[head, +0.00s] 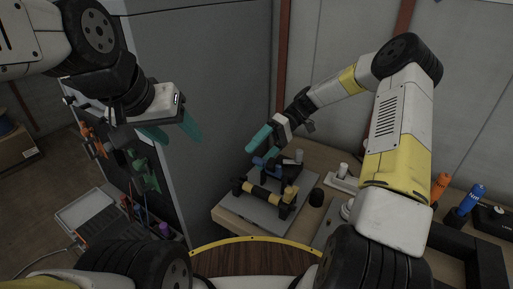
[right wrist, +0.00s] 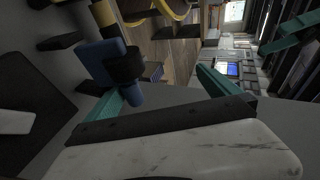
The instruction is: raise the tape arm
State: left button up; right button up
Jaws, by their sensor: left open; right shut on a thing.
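The tape arm, a blue piece (head: 263,163) with a dark round part, is on a small fixture with a black and yellow roller (head: 262,194) on a grey plate. In the right wrist view the blue arm (right wrist: 103,62) and its blue peg lie beside one teal finger. My right gripper (head: 260,145) is at the blue arm and shut on it; the exact contact is partly hidden. My left gripper (head: 172,132) is open and empty, in the air well left of the fixture, in front of a grey panel.
The fixture's grey plate (head: 230,203) lies on a wooden bench. A tool rack with green and orange tools (head: 145,172) stands at the left.

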aim_at(262, 159)
jog(key=r, duration=0.1)
jog(key=w+r, duration=0.1)
jog(key=r, duration=0.3)
jog(key=shift+w+d+r, duration=0.1)
jog(key=shift+w+d, duration=0.1)
jog(key=shift+d, duration=0.2)
jog(key=shift+s+d+r, duration=0.1)
jog(key=shift+r, duration=0.25)
jog(key=c, duration=0.8)
jog(key=shift+w+d+r, duration=0.3)
jog(key=shift+r, duration=0.3)
jog(key=shift+o, duration=0.5)
